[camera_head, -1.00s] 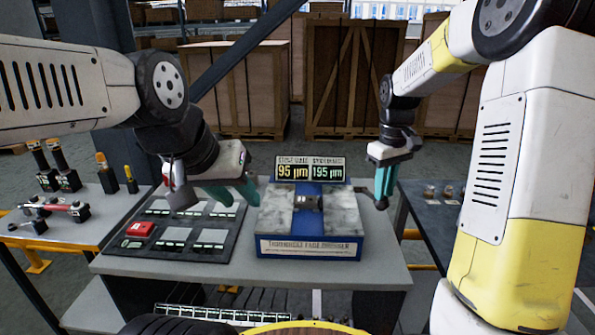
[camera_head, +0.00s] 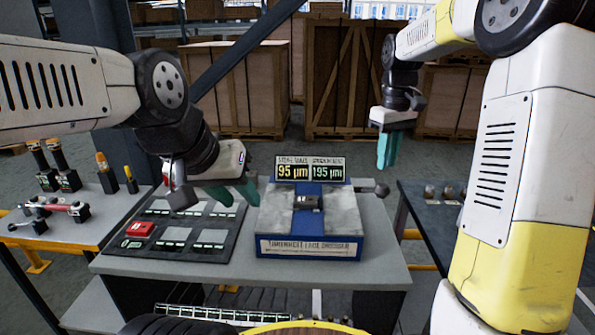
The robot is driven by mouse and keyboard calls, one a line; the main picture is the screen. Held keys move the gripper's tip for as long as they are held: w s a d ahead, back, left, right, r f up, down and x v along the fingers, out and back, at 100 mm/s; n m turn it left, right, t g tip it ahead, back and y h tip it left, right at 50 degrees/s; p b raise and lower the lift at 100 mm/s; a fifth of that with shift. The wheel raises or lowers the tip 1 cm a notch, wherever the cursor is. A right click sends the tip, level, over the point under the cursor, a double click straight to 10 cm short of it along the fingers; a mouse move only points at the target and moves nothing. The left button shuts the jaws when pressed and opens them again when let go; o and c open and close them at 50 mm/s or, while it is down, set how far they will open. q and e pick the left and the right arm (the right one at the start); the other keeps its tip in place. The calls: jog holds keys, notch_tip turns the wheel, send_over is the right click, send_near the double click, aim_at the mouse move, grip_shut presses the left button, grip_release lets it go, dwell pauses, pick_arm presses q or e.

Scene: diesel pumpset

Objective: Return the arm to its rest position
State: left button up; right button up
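My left gripper (camera_head: 222,194) hangs over the dark panel of labelled slots, left of the blue measuring device. Its teal fingers are seen from the side, and I cannot tell whether they are apart. My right gripper (camera_head: 387,152) points down in the air, right of and above the blue device, clear of the table. Its two teal fingers appear close together with nothing visible between them. The blue device (camera_head: 308,250) reads 95 µm and 195 µm on its display and holds a small metal part (camera_head: 307,202) in its middle.
The dark panel (camera_head: 205,248) with a red block (camera_head: 139,229) lies on the grey table (camera_head: 380,272). A side table (camera_head: 75,232) at left holds several tools. A dark table (camera_head: 425,225) at right bears several small parts. Wooden crates (camera_head: 345,80) stand behind.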

jog(key=shift+s, duration=0.1)
jog(key=s+a+r+m+t+y, duration=0.1)
jog(key=s+m+t, duration=0.2)
jog(key=s, duration=0.9)
jog(key=s+a+r+m+t+y, duration=0.1)
jog(key=s+r+m+t, duration=0.1)
jog(key=s, duration=1)
jog(key=shift+m+t, duration=0.4)
jog(key=shift+t, duration=0.2)
jog(key=shift+s+a, duration=0.1)
